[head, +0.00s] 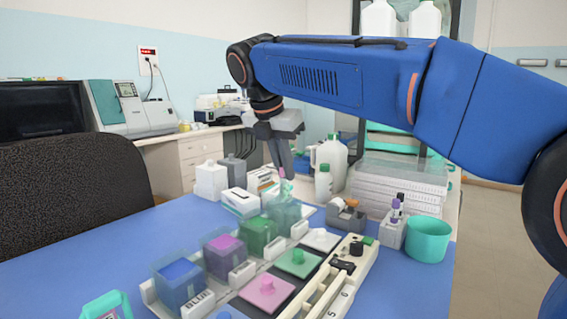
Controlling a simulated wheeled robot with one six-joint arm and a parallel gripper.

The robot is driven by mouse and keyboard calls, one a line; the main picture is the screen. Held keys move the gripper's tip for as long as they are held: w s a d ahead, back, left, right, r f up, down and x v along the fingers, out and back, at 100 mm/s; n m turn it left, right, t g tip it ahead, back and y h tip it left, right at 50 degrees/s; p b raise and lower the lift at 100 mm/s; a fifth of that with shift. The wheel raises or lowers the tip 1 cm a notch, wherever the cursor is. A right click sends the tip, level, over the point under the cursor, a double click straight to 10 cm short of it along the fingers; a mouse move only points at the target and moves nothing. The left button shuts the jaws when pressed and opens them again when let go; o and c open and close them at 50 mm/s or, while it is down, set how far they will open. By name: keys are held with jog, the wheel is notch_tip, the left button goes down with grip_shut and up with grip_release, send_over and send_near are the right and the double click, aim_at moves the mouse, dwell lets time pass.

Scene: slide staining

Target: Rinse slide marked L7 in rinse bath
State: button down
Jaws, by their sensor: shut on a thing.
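My gripper (287,177) points down above the far end of the row of staining baths. It is shut on a small slide (284,187) with pinkish and pale green colouring, whose marking is too small to read. The slide is over, or partly inside, the pale teal see-through bath (287,213) at the far end of the row; I cannot tell how deep. That bath looks like the rinse bath, though its label is not readable. Nearer along the row stand a green bath (257,235), a purple bath (225,257) and a blue bath (180,285) labelled BLUE.
Pink (266,290) and green (299,263) lids lie right of the baths, beside a cream numbered rack (335,283). A tape dispenser (346,216), tube rack (392,228) and teal cup (428,240) stand further right. White boxes (211,181) and bottles (323,184) crowd behind. The blue table front-left is mostly clear.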

aim_at(287, 200)
jog(key=shift+f, duration=3.35)
jog(key=shift+r, duration=0.1)
jog(key=shift+r, duration=4.75)
